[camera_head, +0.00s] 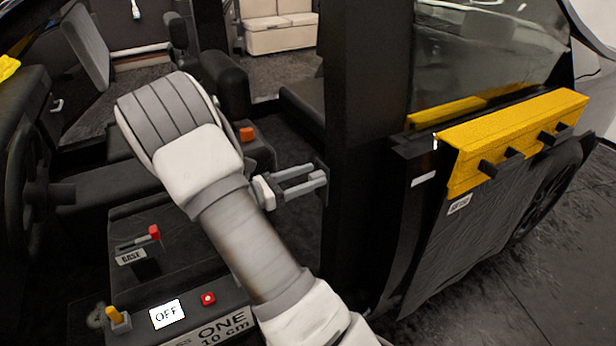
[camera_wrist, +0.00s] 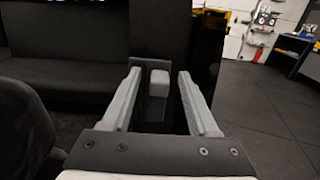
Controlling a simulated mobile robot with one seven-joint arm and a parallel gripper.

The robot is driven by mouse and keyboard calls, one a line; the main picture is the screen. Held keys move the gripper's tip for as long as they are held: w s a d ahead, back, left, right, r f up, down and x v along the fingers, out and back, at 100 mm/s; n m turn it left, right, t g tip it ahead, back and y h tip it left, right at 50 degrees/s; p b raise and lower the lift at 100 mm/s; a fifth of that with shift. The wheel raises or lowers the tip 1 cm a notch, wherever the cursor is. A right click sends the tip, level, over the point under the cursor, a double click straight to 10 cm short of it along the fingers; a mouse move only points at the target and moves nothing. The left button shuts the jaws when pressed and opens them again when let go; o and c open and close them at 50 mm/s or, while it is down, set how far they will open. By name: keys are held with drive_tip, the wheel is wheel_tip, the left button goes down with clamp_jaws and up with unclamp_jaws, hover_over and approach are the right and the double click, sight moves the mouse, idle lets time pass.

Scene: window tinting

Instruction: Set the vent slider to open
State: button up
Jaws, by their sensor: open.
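My gripper (camera_head: 317,176) is open at the dark pillar, with its two grey fingers pointing right in the head view. In the wrist view, a small grey block-like knob (camera_wrist: 159,84) stands on a dark plate (camera_wrist: 138,69) on the pillar. I take this knob for the vent slider; I see no label on it. The knob lies between the two open fingers, with a visible gap on each side. In the head view the plate's edge shows by the fingertips, and the knob cannot be made out there.
A yellow rail (camera_head: 520,130) with black pegs hangs on the door at right. Seats and a steering wheel (camera_head: 35,185) are left.

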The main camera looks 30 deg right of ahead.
drive_tip(key=w+a+p, duration=0.1)
drive_tip(key=a+p, duration=0.1)
drive_tip(key=a, duration=1.5)
drive_tip(key=shift+a, duration=0.25)
drive_tip(key=shift+d, duration=0.1)
drive_tip(key=s+d+r+m+g+y+p, duration=0.25)
drive_tip(key=s+r+m+y+p, duration=0.25)
drive_tip(key=s+r+m+y, duration=0.6)
drive_tip(key=s+a+r+m+t+y+p, duration=0.2)
drive_tip(key=s+r+m+t+y+p, duration=0.1)
drive_tip(key=r, duration=0.4)
drive_tip(key=s+a+r+m+t+y+p, duration=0.3)
drive_tip(key=s+r+t+y, duration=0.1)
drive_tip(key=s+r+t, duration=0.2)
drive_tip(key=shift+s+a+r, duration=0.2)
drive_tip(key=shift+s+r, duration=0.6)
drive_tip(key=shift+r, duration=0.15)
drive_tip(key=shift+d, duration=0.1)
